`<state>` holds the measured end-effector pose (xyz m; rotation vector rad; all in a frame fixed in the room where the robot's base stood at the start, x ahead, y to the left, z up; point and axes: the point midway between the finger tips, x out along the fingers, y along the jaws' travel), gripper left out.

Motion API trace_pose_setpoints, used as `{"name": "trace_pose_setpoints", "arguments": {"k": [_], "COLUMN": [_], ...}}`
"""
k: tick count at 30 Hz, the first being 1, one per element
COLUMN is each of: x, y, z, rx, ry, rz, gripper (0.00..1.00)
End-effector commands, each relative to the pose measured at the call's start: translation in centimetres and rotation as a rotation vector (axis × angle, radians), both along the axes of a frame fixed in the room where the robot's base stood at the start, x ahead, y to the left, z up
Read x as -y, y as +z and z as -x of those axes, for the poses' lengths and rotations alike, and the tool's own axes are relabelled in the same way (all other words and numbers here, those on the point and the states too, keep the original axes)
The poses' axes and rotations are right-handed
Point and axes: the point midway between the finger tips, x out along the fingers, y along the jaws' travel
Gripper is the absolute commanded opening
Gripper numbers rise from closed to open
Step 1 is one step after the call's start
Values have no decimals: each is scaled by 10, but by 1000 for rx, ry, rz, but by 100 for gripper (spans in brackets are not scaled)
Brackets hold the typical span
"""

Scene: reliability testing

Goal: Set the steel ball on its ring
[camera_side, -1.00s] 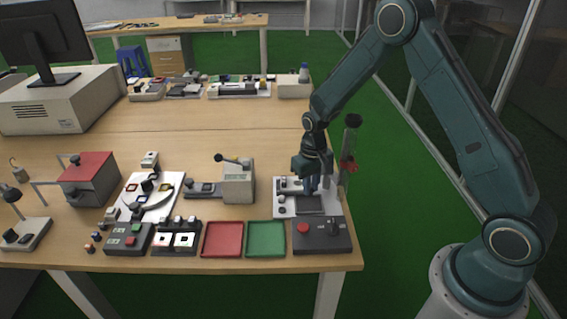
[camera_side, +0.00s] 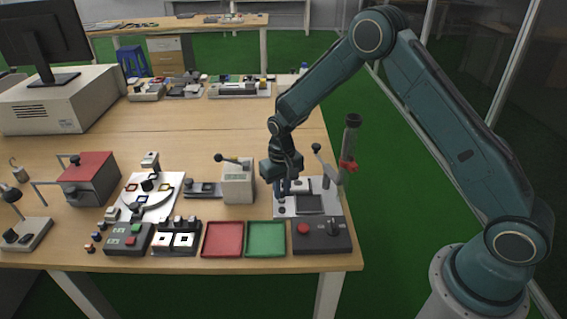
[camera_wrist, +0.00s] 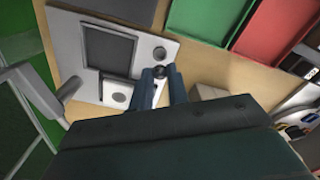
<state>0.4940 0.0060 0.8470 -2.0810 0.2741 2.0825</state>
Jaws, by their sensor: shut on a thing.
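My gripper (camera_side: 283,189) points down over the left edge of a pale base plate (camera_wrist: 143,45). In the wrist view its two fingertips (camera_wrist: 160,73) are close together on a small dark round thing, which looks like the steel ball (camera_wrist: 158,71). A small round grey ring (camera_wrist: 160,52) lies on the plate just beyond the fingertips. The ball appears beside the ring in that view; its height over the plate is hard to tell. In the side view the fingers hide the ball. The plate also carries a dark square pad (camera_wrist: 108,50).
An upright clear tube (camera_side: 350,145) with a red clamp (camera_side: 347,166) and a lever (camera_side: 317,149) stand at the plate's right and back. A green tray (camera_side: 266,238), a red tray (camera_side: 222,239) and a control box (camera_side: 322,237) line the front. A beige lever box (camera_side: 238,183) stands left.

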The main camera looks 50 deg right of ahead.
Motion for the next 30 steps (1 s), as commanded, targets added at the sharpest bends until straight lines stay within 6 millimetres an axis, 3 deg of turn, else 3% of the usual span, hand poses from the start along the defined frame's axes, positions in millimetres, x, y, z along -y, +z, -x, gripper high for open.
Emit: {"name": "trace_pose_setpoints", "arguments": {"k": [18,30], "x": [0,0], "y": [-34,-40], "z": [0,0], "rx": [0,0], "ry": [0,0], "rz": [1,1], "gripper": [0,0]}}
